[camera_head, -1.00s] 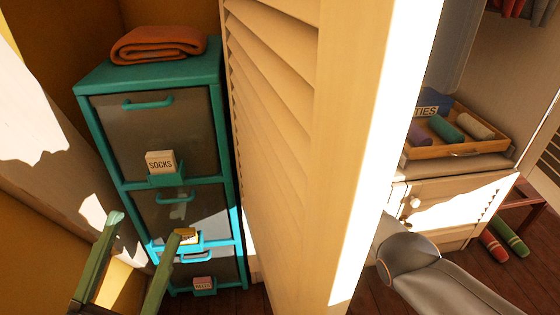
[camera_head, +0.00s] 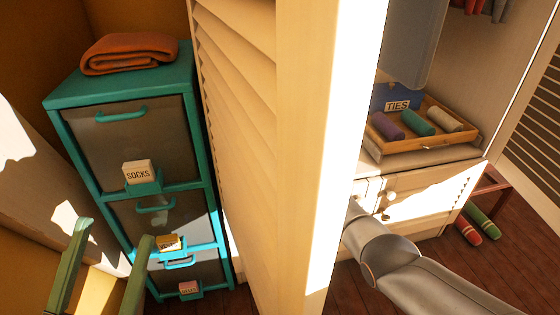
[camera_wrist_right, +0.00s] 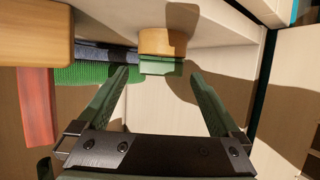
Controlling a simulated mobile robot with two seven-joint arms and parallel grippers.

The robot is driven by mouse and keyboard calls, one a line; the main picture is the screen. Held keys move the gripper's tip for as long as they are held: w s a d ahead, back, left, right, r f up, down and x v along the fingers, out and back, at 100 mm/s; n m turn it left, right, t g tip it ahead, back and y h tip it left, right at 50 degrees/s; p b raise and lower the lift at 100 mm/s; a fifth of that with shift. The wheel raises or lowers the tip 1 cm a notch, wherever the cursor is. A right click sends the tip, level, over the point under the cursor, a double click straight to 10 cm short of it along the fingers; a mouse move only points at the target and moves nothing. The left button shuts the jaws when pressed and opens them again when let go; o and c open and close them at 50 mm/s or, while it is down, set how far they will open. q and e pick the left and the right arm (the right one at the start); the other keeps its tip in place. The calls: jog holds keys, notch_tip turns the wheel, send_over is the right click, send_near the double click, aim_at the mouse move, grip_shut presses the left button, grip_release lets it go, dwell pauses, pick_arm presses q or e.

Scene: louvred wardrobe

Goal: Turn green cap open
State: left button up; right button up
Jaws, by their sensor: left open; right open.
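A small green piece (camera_wrist_right: 160,67) shows in the right wrist view, just below a round wooden knob-like part (camera_wrist_right: 162,42). It may be the green cap, but its shape does not tell for sure. My right gripper (camera_wrist_right: 158,78) is open, with its two green fingertips on either side of the green piece. Whether they touch it cannot be told. In the head view the right gripper is hidden behind the louvred door (camera_head: 305,150). My left gripper (camera_head: 113,231) is open and empty, in front of the teal drawer cabinet (camera_head: 66,140).
The door edge stands between my two arms. An orange folded cloth (camera_head: 128,54) lies on the cabinet. A ties tray (camera_head: 425,142) with rolled cloths sits on a shelf at right. Green and red rolls (camera_head: 478,222) lie on the floor. A wooden block (camera_wrist_right: 35,32) shows at upper left.

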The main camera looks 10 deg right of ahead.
pick_arm(q)
notch_tip(320, 180, up, 10)
jog(key=a+p, duration=0.1)
jog(key=p, duration=0.6)
jog(key=shift+s+f+m+t+p, duration=0.2)
jog(key=shift+m+t+p, duration=0.1)
pick_arm(e)
jog(key=v, duration=1.1)
jog(key=shift+c, duration=0.2)
